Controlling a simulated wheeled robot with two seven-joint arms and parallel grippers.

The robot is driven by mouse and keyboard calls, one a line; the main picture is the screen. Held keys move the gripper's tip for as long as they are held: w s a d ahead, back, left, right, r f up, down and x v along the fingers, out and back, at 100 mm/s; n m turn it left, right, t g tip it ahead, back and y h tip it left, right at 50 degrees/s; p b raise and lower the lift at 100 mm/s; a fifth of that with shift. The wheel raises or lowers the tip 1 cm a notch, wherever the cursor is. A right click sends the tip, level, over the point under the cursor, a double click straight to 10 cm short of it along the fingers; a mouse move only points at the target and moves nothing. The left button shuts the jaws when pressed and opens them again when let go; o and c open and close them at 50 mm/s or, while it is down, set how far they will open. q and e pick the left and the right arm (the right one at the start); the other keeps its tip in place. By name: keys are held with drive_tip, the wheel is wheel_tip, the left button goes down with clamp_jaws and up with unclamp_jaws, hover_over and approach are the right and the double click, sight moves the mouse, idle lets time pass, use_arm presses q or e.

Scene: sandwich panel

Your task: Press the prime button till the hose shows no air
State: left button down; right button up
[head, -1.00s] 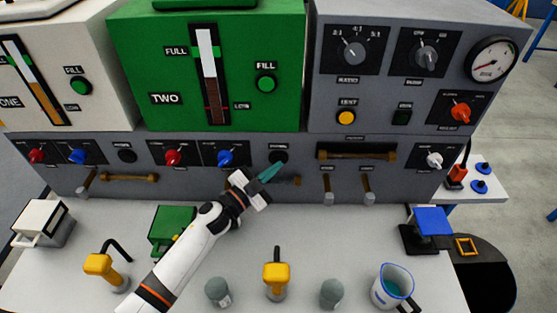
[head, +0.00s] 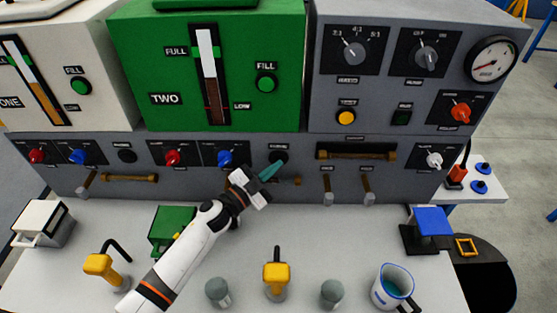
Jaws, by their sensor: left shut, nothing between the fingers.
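The black round button (head: 278,157) on the grey panel below the green TWO tank is partly covered by my left gripper; its label is not readable. My left gripper (head: 271,171) is shut and empty, its teal fingertips reaching to the button's lower edge. I cannot tell whether they touch it. A brown horizontal hose (head: 291,181) runs just below and is mostly hidden behind the gripper, so any air in it cannot be made out. A like black button (head: 126,156) and brown hose (head: 130,177) sit further left. My right gripper is out of view.
Red (head: 172,157) and blue (head: 226,157) knobs are left of the gripper. Small taps (head: 328,188) hang at right. The bench holds a green box (head: 166,226), a yellow-topped pump (head: 275,276), grey cylinders (head: 218,291) and a jug (head: 393,288) of teal liquid.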

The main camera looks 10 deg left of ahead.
use_arm(q)
drive_tip(key=shift+s+d, duration=0.1)
drive_tip(key=shift+s, duration=0.6)
drive_tip(key=s+p, duration=0.1)
drive_tip(key=s, duration=0.1)
drive_tip(key=s+d+p, duration=0.1)
drive_tip(key=s, duration=0.2)
drive_tip(key=shift+w+f, duration=0.1)
idle(3.1)
